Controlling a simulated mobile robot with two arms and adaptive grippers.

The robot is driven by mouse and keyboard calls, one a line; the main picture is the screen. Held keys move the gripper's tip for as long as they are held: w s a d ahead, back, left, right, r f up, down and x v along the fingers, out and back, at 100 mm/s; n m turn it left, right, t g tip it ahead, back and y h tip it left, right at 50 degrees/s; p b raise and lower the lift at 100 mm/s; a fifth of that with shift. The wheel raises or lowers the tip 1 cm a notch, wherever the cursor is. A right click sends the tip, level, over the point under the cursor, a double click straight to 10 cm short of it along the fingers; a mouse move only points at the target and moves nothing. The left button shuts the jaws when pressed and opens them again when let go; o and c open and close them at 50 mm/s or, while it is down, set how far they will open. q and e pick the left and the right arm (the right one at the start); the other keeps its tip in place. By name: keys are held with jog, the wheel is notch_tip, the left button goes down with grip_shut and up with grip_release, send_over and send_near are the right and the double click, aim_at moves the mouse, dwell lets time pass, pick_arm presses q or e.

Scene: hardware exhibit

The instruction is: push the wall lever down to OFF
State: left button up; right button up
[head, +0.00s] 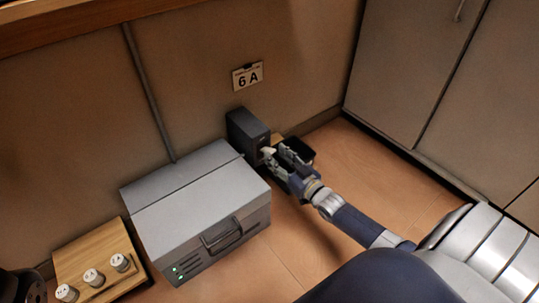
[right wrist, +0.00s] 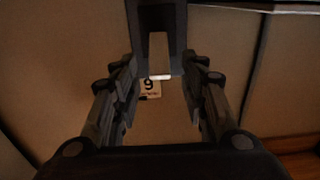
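The wall lever's dark housing (head: 245,132) is on the wall below the "6 A" sign (head: 248,76). A pale lever tip (head: 268,151) shows at its front right side. My right gripper (head: 274,155) is at the lever, coming from the right. In the right wrist view, my right gripper (right wrist: 160,98) is open, its two fingers apart. The dark slotted housing (right wrist: 160,22) is beyond them, with a pale lever end (right wrist: 159,77) between the finger lines. Contact with the lever cannot be told.
A grey metal case (head: 190,203) with a handle stands left of the housing. A wooden block with several pale knobs (head: 93,277) is at the lower left. Grey cabinets (head: 428,70) stand at the right. The brown surface right of my right arm (head: 385,175) is clear.

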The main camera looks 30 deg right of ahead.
aim_at(270, 150)
jog(key=shift+w+a+b, duration=0.15)
jog(key=shift+w+b, duration=0.65)
jog(key=shift+w, duration=1.35)
jog(key=shift+c, duration=0.2)
grip_shut()
